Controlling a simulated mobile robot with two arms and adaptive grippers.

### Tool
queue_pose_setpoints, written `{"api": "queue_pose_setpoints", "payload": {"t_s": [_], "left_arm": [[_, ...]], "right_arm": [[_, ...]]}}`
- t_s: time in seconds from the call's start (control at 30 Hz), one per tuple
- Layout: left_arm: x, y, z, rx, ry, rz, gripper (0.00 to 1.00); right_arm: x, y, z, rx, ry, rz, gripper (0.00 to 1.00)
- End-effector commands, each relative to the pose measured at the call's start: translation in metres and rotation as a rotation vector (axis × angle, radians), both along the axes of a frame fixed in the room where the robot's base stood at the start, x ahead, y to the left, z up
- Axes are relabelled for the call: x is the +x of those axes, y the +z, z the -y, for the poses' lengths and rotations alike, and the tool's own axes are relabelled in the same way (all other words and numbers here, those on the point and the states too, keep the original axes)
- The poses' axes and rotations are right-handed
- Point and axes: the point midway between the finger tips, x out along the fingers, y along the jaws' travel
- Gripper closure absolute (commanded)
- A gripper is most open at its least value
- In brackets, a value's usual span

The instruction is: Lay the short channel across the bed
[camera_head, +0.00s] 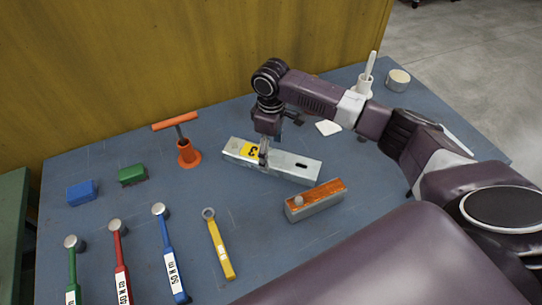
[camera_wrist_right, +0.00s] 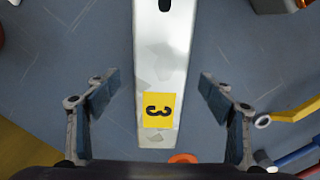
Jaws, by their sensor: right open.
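A grey metal channel (camera_head: 290,164) with a yellow label marked 3 and a dark slot lies on the blue table. My right gripper (camera_head: 264,158) is over its labelled end in the head view. In the right wrist view, the channel (camera_wrist_right: 162,62) runs between the two open fingers of my right gripper (camera_wrist_right: 158,92), with a gap on each side. The fingers do not touch it there. I cannot tell which thing is the bed. My left gripper is not in view.
A block with an orange top (camera_head: 316,199) sits just in front of the channel. An orange T-handled tool (camera_head: 187,150) stands to the left. Coloured wrenches (camera_head: 168,255) lie at the front left. A white cup (camera_head: 364,86) and a tape roll (camera_head: 398,80) are at the back right.

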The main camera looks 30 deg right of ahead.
Motion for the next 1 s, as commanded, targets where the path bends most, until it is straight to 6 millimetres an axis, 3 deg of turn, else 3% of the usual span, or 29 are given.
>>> {"api": "queue_pose_setpoints", "payload": {"t_s": [0.07, 0.2, 0.47, 1.0], "left_arm": [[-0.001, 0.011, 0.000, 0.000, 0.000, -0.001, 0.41], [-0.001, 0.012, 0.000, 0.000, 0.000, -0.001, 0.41], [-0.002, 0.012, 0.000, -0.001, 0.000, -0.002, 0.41], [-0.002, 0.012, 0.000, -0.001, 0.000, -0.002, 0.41]], "right_arm": [[-0.001, -0.009, -0.001, -0.001, 0.000, -0.004, 0.25], [0.000, -0.028, 0.000, -0.001, 0.001, -0.001, 0.25], [0.000, -0.033, -0.001, 0.000, 0.002, 0.001, 0.25], [0.000, -0.032, -0.001, 0.000, 0.001, 0.001, 0.83]]}}
